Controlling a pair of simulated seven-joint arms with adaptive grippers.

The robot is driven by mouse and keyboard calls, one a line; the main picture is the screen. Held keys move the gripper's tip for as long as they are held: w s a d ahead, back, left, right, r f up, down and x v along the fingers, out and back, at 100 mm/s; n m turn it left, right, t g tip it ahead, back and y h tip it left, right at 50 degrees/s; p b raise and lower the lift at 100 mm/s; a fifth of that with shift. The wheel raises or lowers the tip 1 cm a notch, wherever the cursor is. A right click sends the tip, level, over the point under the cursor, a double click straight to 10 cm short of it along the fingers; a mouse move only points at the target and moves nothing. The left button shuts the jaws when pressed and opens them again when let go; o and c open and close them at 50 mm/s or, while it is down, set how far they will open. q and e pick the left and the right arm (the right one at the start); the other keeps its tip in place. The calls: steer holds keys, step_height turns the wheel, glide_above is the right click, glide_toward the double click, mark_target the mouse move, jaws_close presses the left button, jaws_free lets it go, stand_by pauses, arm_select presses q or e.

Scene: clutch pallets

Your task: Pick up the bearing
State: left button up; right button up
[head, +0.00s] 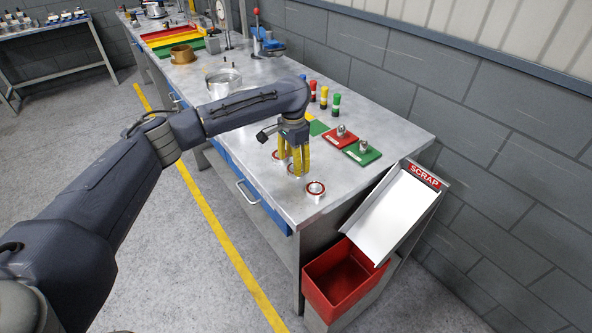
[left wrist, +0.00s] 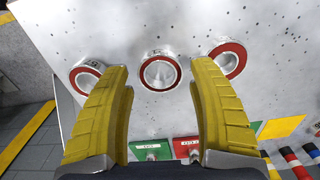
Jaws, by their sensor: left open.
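Three bearings, silver rings with red faces, lie in a row near the front edge of the grey workbench (head: 330,212). The near bearing (head: 316,188) is fully visible; it is at the left in the left wrist view (left wrist: 88,73). The middle bearing (left wrist: 160,71) shows between my open fingers in the left wrist view; the fingers partly hide it in the head view. The third bearing (left wrist: 229,59) lies to the right there. My left gripper (head: 294,166) points down over the middle bearing, open, with yellow fingers and nothing held. My right gripper is not in view.
Red (head: 341,138) and green (head: 362,152) plates with small metal parts lie behind the bearings. Several coloured bottles (head: 324,97) stand farther back. A scrap chute (head: 392,215) and red bin (head: 340,278) are at the bench end. A metal ring housing (head: 224,84) stands farther along.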

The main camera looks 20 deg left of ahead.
arm_select(q)
steer(key=shift+f, duration=1.5)
steer(key=c, duration=1)
